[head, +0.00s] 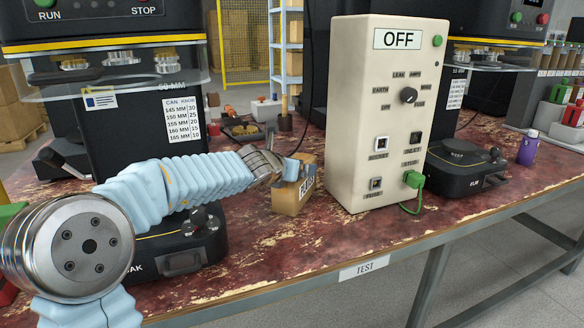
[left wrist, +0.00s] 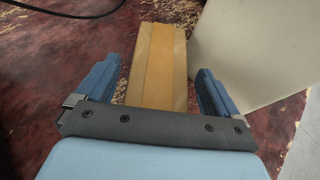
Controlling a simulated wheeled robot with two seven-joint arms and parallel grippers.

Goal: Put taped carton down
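The taped carton (head: 289,200) is a small brown box with a printed label on one face. It appears to stand on the worn red bench top, left of the beige test box. My left gripper (head: 295,172) is at the carton's top, coming from the left. In the left wrist view the carton (left wrist: 158,65) lies between the two blue fingers of my left gripper (left wrist: 158,92). A narrow gap shows on each side of it, so the fingers look open around it. The carton's underside is hidden. My right gripper is not in view.
The beige test box (head: 385,120) marked OFF stands close on the carton's right, with a green plug and cable (head: 412,182) at its front. Black machines stand left and right. A purple bottle (head: 528,148) is at far right. Bare bench top (head: 300,245) shows in front of the carton.

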